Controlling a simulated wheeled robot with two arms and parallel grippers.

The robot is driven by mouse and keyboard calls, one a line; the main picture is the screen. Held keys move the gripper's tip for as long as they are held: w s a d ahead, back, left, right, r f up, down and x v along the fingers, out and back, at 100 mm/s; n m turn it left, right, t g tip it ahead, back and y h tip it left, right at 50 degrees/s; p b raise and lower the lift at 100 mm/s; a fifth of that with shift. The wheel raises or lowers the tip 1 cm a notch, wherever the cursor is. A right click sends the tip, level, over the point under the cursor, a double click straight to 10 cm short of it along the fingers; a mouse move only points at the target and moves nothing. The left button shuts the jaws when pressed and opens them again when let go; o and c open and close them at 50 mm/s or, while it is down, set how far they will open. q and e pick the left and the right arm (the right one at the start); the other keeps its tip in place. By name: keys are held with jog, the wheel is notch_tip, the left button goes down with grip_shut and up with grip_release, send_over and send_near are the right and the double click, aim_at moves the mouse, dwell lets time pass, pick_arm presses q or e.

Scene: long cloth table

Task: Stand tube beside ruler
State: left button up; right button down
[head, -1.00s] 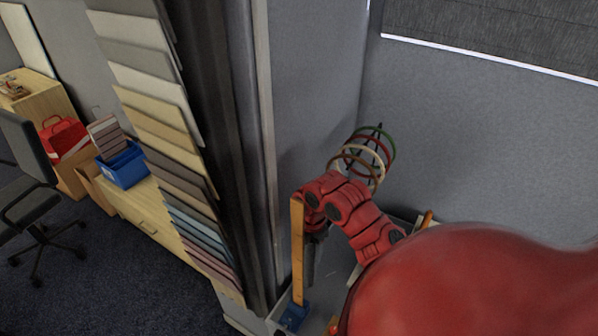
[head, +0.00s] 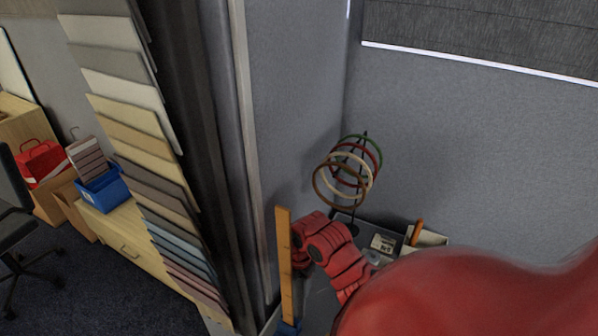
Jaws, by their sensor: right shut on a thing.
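A wooden ruler (head: 286,260) stands upright in a blue base (head: 288,328) at the lower middle of the head view. My right gripper (head: 303,266) is just to the right of the ruler, below my red wrist. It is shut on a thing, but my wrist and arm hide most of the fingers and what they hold. I cannot make out the tube, so I cannot tell whether it is the thing held. My left gripper is not in view.
A dark stand with coloured rings (head: 348,170) is behind my right wrist. Right of it are a small labelled box (head: 383,244) and a tray with an orange item (head: 416,233). A tall rack of sample boards (head: 140,130) stands left of the ruler. My red arm covers the lower right.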

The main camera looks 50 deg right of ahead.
jog(key=shift+f, duration=0.1)
jog(key=c, duration=0.8)
grip_release()
jog(key=shift+f, duration=0.1)
jog(key=o, duration=0.5)
jog(key=shift+r, duration=0.65)
notch_tip(320, 180, up, 7)
jog(key=p, duration=0.2)
jog(key=shift+f+p, duration=0.1)
jog(key=shift+p, duration=0.2)
jog(key=shift+f, duration=0.1)
